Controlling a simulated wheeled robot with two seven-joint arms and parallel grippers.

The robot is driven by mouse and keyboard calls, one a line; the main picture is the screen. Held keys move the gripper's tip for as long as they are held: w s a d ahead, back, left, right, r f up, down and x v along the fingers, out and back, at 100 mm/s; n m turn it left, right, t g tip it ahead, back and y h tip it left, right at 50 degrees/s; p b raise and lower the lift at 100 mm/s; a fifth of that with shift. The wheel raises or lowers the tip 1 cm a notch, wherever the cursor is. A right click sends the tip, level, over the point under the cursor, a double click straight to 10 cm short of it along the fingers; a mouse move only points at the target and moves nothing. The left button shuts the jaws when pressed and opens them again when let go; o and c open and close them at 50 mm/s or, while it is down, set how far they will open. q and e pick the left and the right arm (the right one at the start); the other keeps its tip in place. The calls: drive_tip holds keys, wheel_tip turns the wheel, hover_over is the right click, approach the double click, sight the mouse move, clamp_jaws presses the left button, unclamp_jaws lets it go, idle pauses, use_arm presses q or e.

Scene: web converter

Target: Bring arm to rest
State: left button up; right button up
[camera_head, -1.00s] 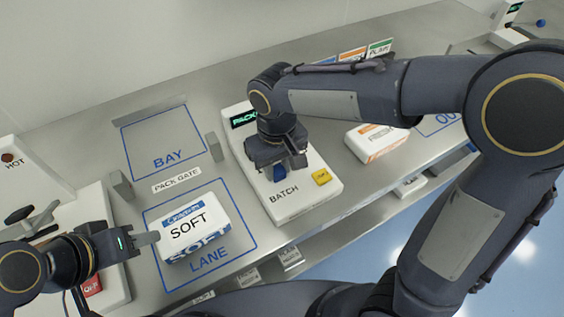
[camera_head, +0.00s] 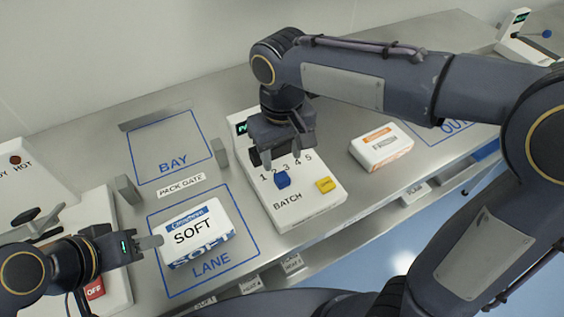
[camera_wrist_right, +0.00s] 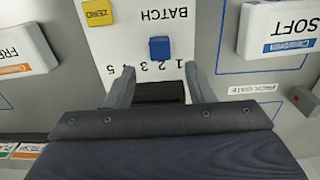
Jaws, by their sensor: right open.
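My right gripper (camera_head: 283,152) hangs above the white BATCH panel (camera_head: 310,212), over its back half. Its jaws are open and empty in the right wrist view (camera_wrist_right: 160,82). The panel's blue slider knob (camera_head: 282,180) sits in front of the fingers, apart from them, by the numbers 1 to 5. It also shows in the wrist view (camera_wrist_right: 159,48). My left gripper (camera_head: 148,243) is at the left edge of the SOFT pack (camera_head: 200,232), which lies in the LANE outline. Whether its jaws are open is unclear.
A yellow ZERO button (camera_head: 325,185) is on the panel. A white and orange pack (camera_head: 382,147) lies to the right. The BAY outline (camera_head: 165,147) is empty. Grey gate posts (camera_head: 128,190) stand near it. A machine with a red OFF button (camera_head: 94,288) is at left.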

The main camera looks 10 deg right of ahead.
drive_tip(key=shift+r, duration=0.45)
drive_tip(key=shift+d, duration=0.2)
drive_tip(key=s+d+f+m+t+y, duration=0.2)
drive_tip(key=s+d+m+t, duration=0.1)
drive_tip(key=s+d, duration=0.4)
drive_tip(key=s+d+f+m+t+y, duration=0.1)
drive_tip(key=s+d+m+t, duration=0.1)
drive_tip(key=s+d, duration=0.5)
drive_tip(key=shift+s+d+f+m+t+y, duration=0.15)
drive_tip(key=shift+d+f+m+t+y, duration=0.05)
drive_tip(key=shift+f+m+t+y, duration=0.2)
